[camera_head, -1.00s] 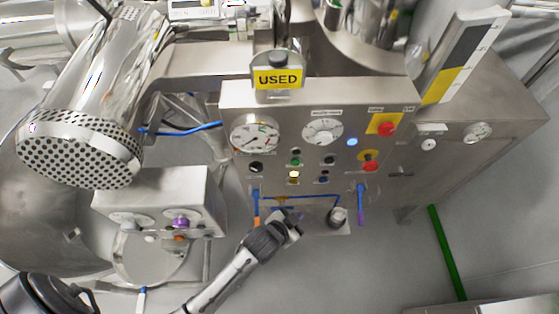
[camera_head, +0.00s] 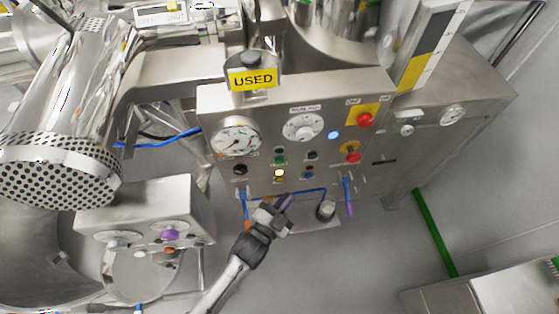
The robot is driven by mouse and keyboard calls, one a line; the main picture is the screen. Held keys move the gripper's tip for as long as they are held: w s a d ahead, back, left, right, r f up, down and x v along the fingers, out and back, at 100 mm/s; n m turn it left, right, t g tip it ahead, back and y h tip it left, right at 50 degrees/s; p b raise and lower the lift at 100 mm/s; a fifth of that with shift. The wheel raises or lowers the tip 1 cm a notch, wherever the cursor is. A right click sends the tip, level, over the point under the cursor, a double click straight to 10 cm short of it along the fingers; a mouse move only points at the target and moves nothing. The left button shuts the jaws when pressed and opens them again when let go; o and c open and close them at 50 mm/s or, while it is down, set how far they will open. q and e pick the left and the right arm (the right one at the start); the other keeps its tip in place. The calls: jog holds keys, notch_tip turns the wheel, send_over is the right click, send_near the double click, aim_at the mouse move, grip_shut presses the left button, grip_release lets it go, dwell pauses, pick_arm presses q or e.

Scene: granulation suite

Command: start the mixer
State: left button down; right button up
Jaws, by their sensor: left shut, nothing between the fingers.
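The steel control panel (camera_head: 225,102) of the mixer faces me in the middle of the head view. It has a small green button (camera_head: 280,151), a dark button (camera_head: 312,154), a lit pale-yellow button (camera_head: 279,173) and a blue button (camera_head: 309,172). A blue lamp (camera_head: 333,135) is lit. A red button (camera_head: 365,119) sits on a yellow plate, above a red-and-yellow switch (camera_head: 351,152). My left gripper (camera_head: 285,205) is shut and empty, below the lit button and in front of the panel's lower edge. Whether it touches anything is unclear. My right gripper is out of view.
Blue tubing (camera_head: 312,191) runs along the panel's lower edge. A smaller control box (camera_head: 140,205) with knobs stands at left. Floor (camera_head: 350,260) is clear at lower right.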

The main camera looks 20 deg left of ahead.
aim_at(279, 160)
pick_arm(q)
jog(key=shift+a, duration=0.1)
jog(key=w+a+b, duration=0.2)
jog(key=w+a, duration=0.2)
jog(key=w, duration=0.3)
jog(key=shift+w+a, duration=0.15)
jog(key=shift+a, duration=0.25)
dwell(0.9)
dwell(0.8)
jog(key=shift+w, duration=0.1)
dwell(0.4)
